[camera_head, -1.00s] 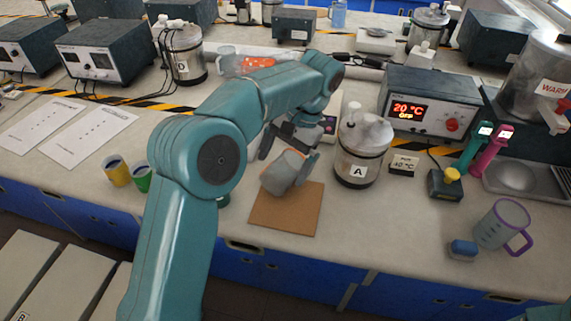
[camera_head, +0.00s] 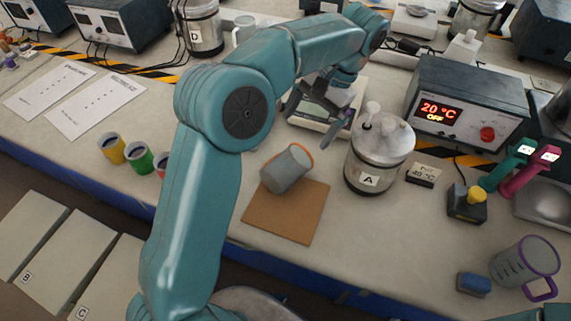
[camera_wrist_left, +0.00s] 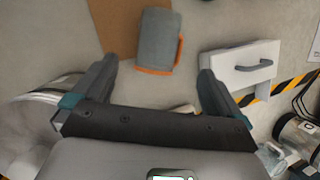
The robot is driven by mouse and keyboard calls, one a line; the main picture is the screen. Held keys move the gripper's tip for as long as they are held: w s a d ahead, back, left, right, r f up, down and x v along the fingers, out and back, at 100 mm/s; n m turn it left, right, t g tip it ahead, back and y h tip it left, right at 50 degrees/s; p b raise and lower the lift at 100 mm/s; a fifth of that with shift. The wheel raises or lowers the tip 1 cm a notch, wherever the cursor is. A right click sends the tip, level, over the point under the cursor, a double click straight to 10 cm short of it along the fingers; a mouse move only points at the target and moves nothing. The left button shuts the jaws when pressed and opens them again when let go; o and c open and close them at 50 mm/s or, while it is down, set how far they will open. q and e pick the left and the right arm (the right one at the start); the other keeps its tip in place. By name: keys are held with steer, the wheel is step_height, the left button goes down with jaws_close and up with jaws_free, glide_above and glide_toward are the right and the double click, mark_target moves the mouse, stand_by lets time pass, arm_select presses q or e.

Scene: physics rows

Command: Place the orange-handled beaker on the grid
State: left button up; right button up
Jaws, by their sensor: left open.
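The grey beaker with an orange rim (camera_head: 288,168) is tilted or lying on its side, at the back edge of a brown square mat (camera_head: 283,219). In the left wrist view the beaker (camera_wrist_left: 157,38) shows its orange rim and a small orange handle at its right side. My left gripper (camera_head: 318,114) is open and empty, behind and above the beaker. In the left wrist view its fingers (camera_wrist_left: 157,70) are spread, with the beaker ahead of them and apart from them. I cannot make out a grid for certain. My right gripper is not in view.
A flask marked A (camera_head: 378,155) stands close right of my left gripper. A white device (camera_head: 318,122) is partly hidden behind the gripper. Yellow, green and red cups (camera_head: 140,158) stand left, partly behind my arm. A purple-handled beaker (camera_head: 524,263) and blue block (camera_head: 474,285) are at front right.

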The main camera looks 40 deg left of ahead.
mark_target(287, 162)
arm_select(q)
steer(key=b+x, duration=0.1)
steer(key=x, duration=0.8)
steer(key=shift+s+a+f+b, duration=0.1)
steer(key=shift+s+f+b, duration=0.05)
steer(key=shift+s+b, duration=0.15)
steer(key=shift+b+x, duration=0.35)
steer(key=shift+x, duration=2.75)
steer(key=shift+s, duration=0.1)
steer(key=c, duration=0.9)
step_height(287, 162, up, 20)
steer(key=p, duration=0.3)
